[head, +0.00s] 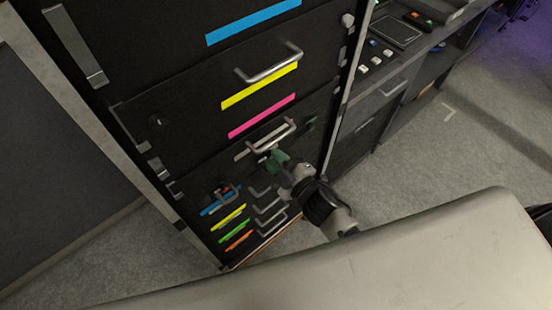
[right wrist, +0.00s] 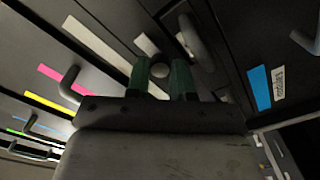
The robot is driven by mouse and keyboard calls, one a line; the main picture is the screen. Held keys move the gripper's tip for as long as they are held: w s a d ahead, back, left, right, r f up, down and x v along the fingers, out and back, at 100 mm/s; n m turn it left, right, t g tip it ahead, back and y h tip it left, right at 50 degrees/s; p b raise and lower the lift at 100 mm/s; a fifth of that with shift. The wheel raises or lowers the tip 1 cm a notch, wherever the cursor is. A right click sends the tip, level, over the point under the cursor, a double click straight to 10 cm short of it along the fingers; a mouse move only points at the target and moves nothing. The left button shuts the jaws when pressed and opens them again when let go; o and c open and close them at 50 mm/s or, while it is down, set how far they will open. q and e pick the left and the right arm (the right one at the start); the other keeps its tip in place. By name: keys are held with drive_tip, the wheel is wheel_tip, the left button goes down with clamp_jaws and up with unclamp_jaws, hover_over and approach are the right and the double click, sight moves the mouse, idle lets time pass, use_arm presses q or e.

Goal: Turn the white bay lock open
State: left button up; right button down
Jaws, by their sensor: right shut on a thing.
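The white bay is the dark front with a white strip (head: 243,153) and a metal handle (head: 288,126). My right gripper (head: 275,158) reaches in from the lower right to just below this handle. In the right wrist view its green fingers (right wrist: 161,80) stand on either side of a small round grey knob, the white bay lock (right wrist: 160,70). The fingers are shut on it. The white strip (right wrist: 97,42) shows beside it there. In the head view the gripper hides the lock, and its turn angle cannot be read. My left gripper is not in view.
Above are bays with pink (head: 262,115), yellow (head: 258,86) and blue (head: 253,21) strips and a protruding handle (head: 268,66). Below are smaller drawers with coloured strips (head: 235,227) and handles. A console (head: 395,32) stands at right. Carpet (head: 450,145) there is clear.

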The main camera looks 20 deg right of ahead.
drive_tip(key=c, duration=1)
unclamp_jaws()
drive_tip(key=m, duration=0.4)
drive_tip(key=shift+m, duration=0.3)
drive_tip(key=m, duration=0.5)
drive_tip(key=b+v, duration=0.2)
drive_tip(key=v, duration=0.9)
drive_tip(key=shift+s+d+f+m+g+h+p, duration=0.1)
drive_tip(key=shift+s+d+f+m+g+h, duration=0.5)
drive_tip(key=shift+f, duration=3.75)
drive_tip(key=shift+s+d+f+m+g+h+p, duration=0.1)
drive_tip(key=shift+s+d+f+g+h, duration=1.1)
drive_tip(key=shift+f, duration=3.2)
drive_tip(key=shift+s+d+f+m+g+h+p, duration=0.1)
drive_tip(key=shift+d+f+m+g+h, duration=0.35)
drive_tip(key=shift+f+g, duration=2.45)
